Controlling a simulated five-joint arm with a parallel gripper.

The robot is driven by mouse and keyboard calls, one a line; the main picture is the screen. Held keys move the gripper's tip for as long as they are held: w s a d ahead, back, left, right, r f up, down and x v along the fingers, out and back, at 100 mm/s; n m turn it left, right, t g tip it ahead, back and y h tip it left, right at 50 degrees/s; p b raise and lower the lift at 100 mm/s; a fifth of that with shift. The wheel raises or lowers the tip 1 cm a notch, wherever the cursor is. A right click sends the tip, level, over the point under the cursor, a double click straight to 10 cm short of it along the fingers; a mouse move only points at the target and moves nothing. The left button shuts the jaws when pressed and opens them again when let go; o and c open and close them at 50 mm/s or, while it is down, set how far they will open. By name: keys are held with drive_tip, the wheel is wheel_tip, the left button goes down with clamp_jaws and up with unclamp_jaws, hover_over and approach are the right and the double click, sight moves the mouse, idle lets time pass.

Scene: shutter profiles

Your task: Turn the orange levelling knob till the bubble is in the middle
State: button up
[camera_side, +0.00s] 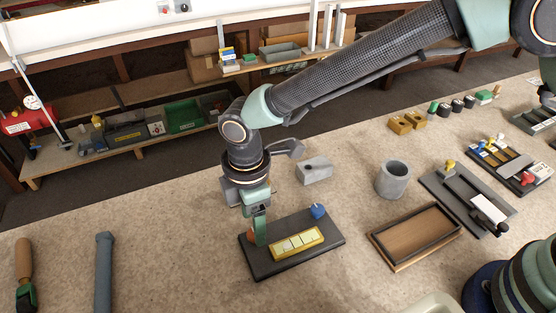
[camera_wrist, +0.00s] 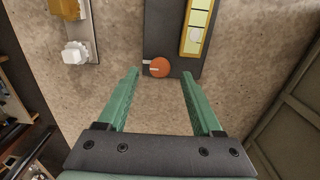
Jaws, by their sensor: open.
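The orange levelling knob (camera_wrist: 159,67) sits near one end of a dark base plate (camera_side: 279,262), with a white mark pointing left in the wrist view. Part of the knob (camera_side: 250,232) shows in the side view beside my finger. My gripper (camera_wrist: 160,74) is open, its green fingertips either side of the knob with gaps on both sides. In the side view, my gripper (camera_side: 259,228) points down at the plate's left end. A yellow level (camera_side: 299,243) with pale windows lies on the plate. In the wrist view, the level (camera_wrist: 183,42) is cut off; a pale round spot shows in it.
A blue knob (camera_side: 318,211) is at the plate's far right corner. A grey block (camera_side: 314,170), a grey cup (camera_side: 393,179) and a wooden tray (camera_side: 372,240) stand to the right. A blue-grey bar (camera_side: 104,270) lies at left. The bench between is clear.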

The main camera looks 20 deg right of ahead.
drive_tip(key=shift+f, duration=1.3)
clamp_jaws()
